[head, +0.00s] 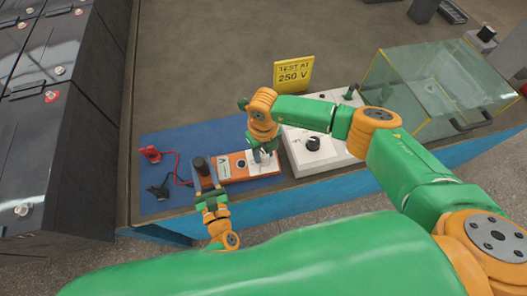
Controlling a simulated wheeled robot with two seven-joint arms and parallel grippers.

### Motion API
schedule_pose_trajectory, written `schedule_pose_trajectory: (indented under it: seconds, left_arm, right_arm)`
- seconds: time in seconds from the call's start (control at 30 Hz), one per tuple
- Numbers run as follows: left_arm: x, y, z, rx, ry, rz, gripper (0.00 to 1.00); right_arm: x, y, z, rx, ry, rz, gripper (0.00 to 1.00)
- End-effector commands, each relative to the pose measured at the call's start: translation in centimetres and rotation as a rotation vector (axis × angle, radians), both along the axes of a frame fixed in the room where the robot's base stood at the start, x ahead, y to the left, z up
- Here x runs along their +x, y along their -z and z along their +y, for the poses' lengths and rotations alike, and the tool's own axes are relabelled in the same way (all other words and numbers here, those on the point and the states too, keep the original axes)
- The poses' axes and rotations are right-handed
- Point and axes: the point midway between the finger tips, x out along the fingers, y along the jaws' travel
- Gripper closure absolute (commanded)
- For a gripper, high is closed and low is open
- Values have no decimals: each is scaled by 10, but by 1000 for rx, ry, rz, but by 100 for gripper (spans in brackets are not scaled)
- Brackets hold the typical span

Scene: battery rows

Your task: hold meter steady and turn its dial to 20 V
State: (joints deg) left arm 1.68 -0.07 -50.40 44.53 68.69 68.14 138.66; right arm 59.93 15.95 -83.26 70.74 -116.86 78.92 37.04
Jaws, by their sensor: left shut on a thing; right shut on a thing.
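The meter (233,171), orange with a pale face, lies on the blue mat (165,205) near the front edge of the bench. My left gripper (205,178) is shut on the meter at its left end. My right gripper (264,156) comes down from above and is shut on the dial at the meter's right part. The fingers hide the dial, so its setting cannot be read. A small dark round part shows on the face between the two grippers.
Red and black probes (150,153) with leads lie left of the meter. A white box with a black knob (313,144) stands right of it, behind it a yellow "TEST AT 250 V" sign (293,74). A glass case (440,90) stands far right. Dark batteries (50,120) line the left.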

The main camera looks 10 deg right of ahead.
Motion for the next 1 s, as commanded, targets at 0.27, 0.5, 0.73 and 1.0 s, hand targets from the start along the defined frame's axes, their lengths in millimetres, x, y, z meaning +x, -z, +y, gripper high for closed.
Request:
schedule_pose_trajectory:
  seconds: [0.27,0.5,0.73,1.0]
  left_arm:
    - [0,1,0,0,0,3,100]
    - [0,1,0,0,0,3,100]
    - [0,1,0,0,0,2,100]
    - [0,1,0,0,0,2,100]
  right_arm:
    - [0,0,0,0,8,-1,100]
    - [0,0,0,0,7,-1,37]
    - [0,0,0,0,6,0,31]
    - [1,-33,0,1,4,-5,31]
